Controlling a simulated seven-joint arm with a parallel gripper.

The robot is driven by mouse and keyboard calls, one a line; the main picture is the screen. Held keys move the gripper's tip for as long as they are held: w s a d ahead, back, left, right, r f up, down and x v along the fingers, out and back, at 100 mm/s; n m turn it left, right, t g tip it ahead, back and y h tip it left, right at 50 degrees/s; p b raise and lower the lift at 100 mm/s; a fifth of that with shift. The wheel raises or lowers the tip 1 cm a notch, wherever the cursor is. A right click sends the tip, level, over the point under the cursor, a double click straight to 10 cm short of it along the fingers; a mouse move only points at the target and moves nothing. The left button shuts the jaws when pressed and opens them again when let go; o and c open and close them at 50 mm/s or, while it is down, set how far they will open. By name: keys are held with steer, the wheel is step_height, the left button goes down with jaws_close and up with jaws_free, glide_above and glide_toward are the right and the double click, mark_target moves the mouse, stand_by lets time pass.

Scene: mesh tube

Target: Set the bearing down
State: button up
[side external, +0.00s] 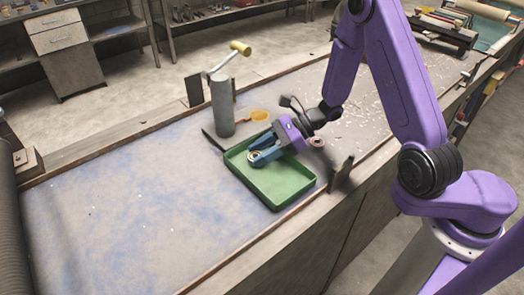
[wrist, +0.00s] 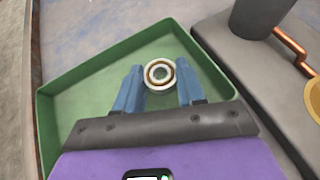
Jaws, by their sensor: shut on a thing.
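The bearing (wrist: 149,76) is a small pale metal ring with a brownish inner band. In the wrist view it sits between the blue fingertips of my gripper (wrist: 159,78), which is shut on it. In the side view the bearing (side external: 253,155) shows at the tips of my gripper (side external: 259,156), over the left rear part of a green tray (side external: 276,200). The fingers point down and left into the tray area. I cannot tell whether the bearing touches the tray floor. The rest of the tray's visible floor is empty.
A grey cylinder (side external: 222,105) with a yellow-handled crank (side external: 240,47) stands behind the tray on a dark base (wrist: 240,60). A yellow round piece (side external: 259,115) and a copper tube (wrist: 290,41) are beside it. The bench left of the tray is clear.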

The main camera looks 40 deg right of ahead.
steer(key=shift+f, duration=0.2)
steer(key=o, duration=1.1)
steer(key=shift+s+f, duration=0.1)
steer(key=shift+c, duration=0.2)
steer(key=shift+r, duration=0.25)
steer(key=v, duration=1.2)
steer(key=shift+r, duration=0.1)
